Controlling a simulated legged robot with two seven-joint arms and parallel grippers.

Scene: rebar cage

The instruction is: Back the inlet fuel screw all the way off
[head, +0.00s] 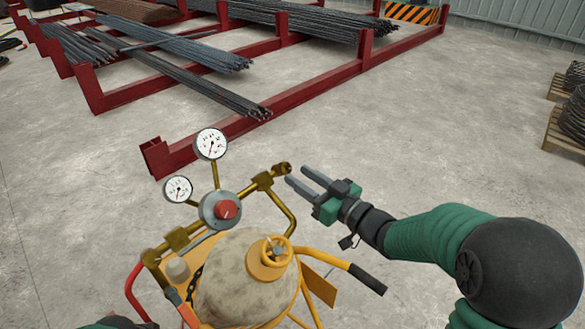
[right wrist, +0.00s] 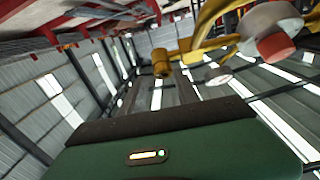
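A brass pipe fitting with a round end (head: 282,169) sticks out to the right from the top of the cart's pipework; I take it as the inlet fuel screw. In the right wrist view its round end (right wrist: 162,66) hangs near the middle, above my green gripper body. My right gripper (head: 298,176) is just right of the fitting, its two grey fingers apart with nothing between them. The fingertips look close to the fitting but not around it; whether they touch is unclear. My left gripper is out of view; only a bit of green and dark arm shows at the bottom left.
The cart carries a tank with a yellow handwheel (head: 272,254), a red knob (head: 226,209) and two dial gauges (head: 211,144). Red racks (head: 250,125) with rebar stand behind.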

